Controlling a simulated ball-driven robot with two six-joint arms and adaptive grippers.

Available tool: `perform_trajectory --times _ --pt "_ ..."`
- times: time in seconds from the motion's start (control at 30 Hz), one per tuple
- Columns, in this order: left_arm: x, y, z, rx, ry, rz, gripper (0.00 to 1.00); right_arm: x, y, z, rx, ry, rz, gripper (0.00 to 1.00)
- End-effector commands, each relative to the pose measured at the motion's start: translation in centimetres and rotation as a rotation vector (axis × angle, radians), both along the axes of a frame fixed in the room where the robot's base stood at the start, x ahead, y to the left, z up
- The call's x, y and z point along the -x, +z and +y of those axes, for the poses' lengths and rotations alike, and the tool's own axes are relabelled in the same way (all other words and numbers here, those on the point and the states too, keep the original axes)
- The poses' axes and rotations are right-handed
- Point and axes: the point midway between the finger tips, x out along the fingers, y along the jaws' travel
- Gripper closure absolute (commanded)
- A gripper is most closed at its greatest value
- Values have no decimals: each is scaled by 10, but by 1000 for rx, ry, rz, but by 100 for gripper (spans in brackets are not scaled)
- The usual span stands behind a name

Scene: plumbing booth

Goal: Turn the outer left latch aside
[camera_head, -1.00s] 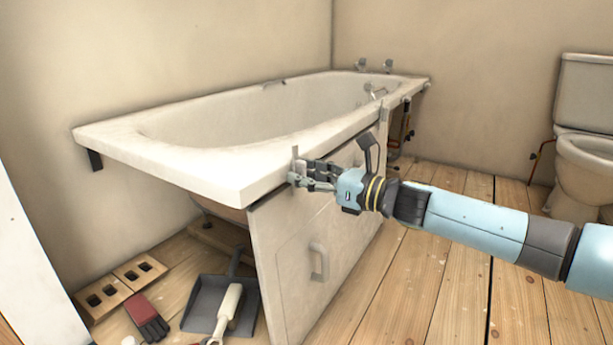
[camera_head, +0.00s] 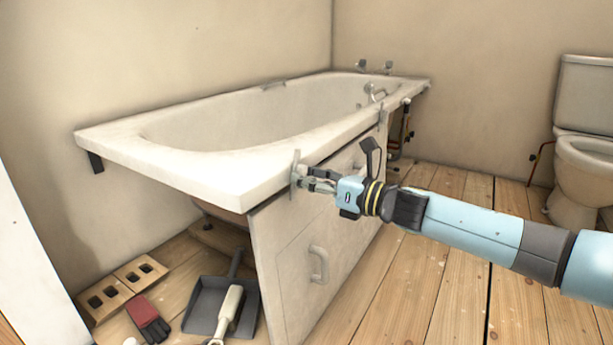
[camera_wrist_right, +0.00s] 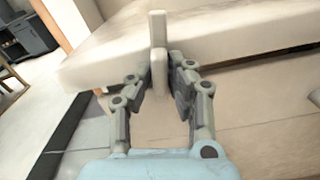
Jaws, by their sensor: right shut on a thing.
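The outer left latch (camera_head: 296,162) is a narrow pale tab at the near corner of the bath (camera_head: 230,170), at the top edge of the front panel (camera_head: 292,250). It stands upright, its top reaching over the bath rim's side. My right gripper (camera_head: 306,178) is shut on the latch. In the right wrist view the latch (camera_wrist_right: 158,30) rises between the two fingers of the gripper (camera_wrist_right: 160,85). Another latch (camera_head: 382,117) stands upright further along the rim. My left gripper is not in view.
The panel has a handle (camera_head: 318,263). On the floor at the left lie a dustpan (camera_head: 205,300), a red and black glove (camera_head: 147,318) and a holed brick (camera_head: 103,295). A toilet (camera_head: 585,150) stands at the right. The wooden floor before the panel is clear.

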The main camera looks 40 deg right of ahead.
Motion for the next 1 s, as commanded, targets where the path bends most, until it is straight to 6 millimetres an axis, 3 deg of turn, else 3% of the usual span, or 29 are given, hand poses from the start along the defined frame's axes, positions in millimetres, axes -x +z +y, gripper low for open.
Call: perform_trajectory --times 0.43,0.77,1.0 --pt "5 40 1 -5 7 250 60 0 4 1 -385 -1 156 100" --pt "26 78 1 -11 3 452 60 0 5 1 -676 0 278 100" --pt "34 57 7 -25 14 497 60 0 5 1 -881 0 363 100"
